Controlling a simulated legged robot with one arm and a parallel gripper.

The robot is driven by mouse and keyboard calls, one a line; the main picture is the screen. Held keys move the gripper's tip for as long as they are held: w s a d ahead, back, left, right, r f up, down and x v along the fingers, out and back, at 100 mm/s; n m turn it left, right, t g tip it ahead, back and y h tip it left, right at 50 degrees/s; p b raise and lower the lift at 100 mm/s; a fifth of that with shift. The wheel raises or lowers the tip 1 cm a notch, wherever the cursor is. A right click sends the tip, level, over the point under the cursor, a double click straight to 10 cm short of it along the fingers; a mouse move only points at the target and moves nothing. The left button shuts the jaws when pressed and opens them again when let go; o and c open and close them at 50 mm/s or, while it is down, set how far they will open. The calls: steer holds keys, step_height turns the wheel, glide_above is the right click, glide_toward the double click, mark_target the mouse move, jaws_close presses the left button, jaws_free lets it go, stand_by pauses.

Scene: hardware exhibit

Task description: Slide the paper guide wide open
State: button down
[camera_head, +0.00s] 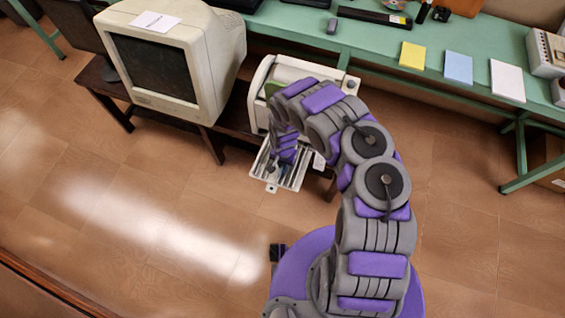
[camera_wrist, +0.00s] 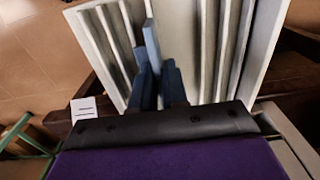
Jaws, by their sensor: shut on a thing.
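A pale printer (camera_head: 262,82) stands on a low dark table, with its ribbed paper tray (camera_head: 290,178) sticking out at the front. In the wrist view the white ribbed tray (camera_wrist: 265,40) fills the upper middle. A thin upright blue-grey piece, which looks like the paper guide (camera_wrist: 151,42), rises from the tray. My gripper (camera_wrist: 159,78) is shut on this guide, with its two dark blue fingers close on either side. In the head view my gripper (camera_head: 284,152) is low over the tray, and my arm hides part of the printer. The guide is too small to tell apart there.
A bulky beige monitor (camera_head: 160,65) stands left of the printer. A green bench (camera_head: 385,50) runs behind, with yellow (camera_head: 412,55), blue (camera_head: 458,67) and white (camera_head: 507,80) pads on it. The tiled floor (camera_head: 150,215) in front is clear.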

mark_target(299, 171)
steer(key=d+p, duration=0.1)
steer(key=d, duration=0.1)
steer(key=s+d+p, duration=0.1)
steer(key=d, duration=0.1)
steer(key=s+d+p, duration=0.1)
steer(key=d, duration=0.1)
steer(key=shift+d+r, duration=0.1)
steer(key=shift+r, duration=0.05)
steer(key=shift+d, duration=0.4)
steer(key=shift+a, duration=0.1)
steer(key=c, duration=1.2)
jaws_free()
steer(key=shift+a, duration=0.15)
steer(key=shift+c, duration=0.2)
steer(key=shift+s, duration=0.1)
step_height(299, 171, up, 17)
steer(key=p, duration=1.4)
